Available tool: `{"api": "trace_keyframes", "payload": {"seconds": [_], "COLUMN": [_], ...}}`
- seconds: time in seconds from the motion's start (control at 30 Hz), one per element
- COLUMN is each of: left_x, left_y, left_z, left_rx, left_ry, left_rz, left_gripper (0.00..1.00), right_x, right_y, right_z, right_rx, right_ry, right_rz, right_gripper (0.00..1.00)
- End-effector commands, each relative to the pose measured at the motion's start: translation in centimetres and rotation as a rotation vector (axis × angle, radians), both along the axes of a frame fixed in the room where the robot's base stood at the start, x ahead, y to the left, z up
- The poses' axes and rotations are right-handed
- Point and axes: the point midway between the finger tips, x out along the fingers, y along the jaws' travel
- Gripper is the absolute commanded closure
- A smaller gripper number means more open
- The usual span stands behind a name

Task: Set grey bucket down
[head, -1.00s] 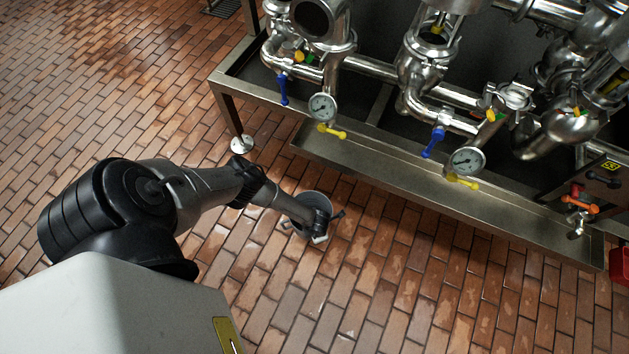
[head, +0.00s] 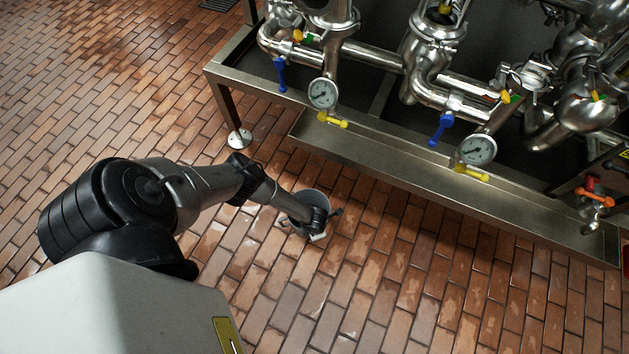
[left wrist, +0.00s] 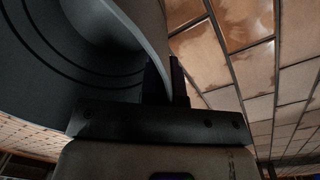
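The grey bucket (head: 318,197) is under my left wrist in the head view, mostly hidden by the wrist and gripper. My left gripper (head: 318,236) is at the bucket's near side. In the left wrist view the bucket's dark ringed inside (left wrist: 75,65) fills the upper left, and its rim and wall run down between the fingers of the left gripper (left wrist: 165,80). The fingers look closed on the wall. Whether the bucket's base touches the floor cannot be told. My right gripper is not in view.
A steel valve frame with a low drip tray (head: 400,178) stands behind and to the right of the bucket. Blue valve handles (head: 440,128), yellow handles (head: 332,119) and gauges (head: 477,150) stick out over it. The brick floor (head: 380,290) in front is clear.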

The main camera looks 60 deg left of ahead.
Motion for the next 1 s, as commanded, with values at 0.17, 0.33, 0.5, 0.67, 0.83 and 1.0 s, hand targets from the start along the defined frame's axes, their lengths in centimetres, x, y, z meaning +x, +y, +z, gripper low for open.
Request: {"api": "trace_keyframes", "payload": {"seconds": [0.17,0.33,0.5,0.67,0.83,1.0], "left_x": [0.0,0.0,0.0,0.0,0.0,-0.1], "left_y": [0.0,0.0,0.0,0.0,0.0,-0.2], "left_z": [-0.3,-0.3,-0.3,-0.2,1.0,3.7], "left_rx": [0.0,0.0,0.0,0.0,0.0,0.0], "left_ry": [0.001,0.001,0.0,0.0,0.0,0.0], "left_rz": [-0.001,-0.001,-0.001,-0.001,0.0,-0.001], "left_gripper": [0.95,0.79,0.71,0.71,0.71,0.71], "right_x": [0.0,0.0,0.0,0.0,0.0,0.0], "right_y": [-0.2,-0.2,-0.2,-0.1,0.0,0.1], "right_z": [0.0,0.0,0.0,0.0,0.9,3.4], "right_rx": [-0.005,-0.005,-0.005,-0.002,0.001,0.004], "right_ry": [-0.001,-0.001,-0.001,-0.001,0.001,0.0], "right_rz": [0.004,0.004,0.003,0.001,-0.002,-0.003], "right_gripper": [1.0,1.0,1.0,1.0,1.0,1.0]}}
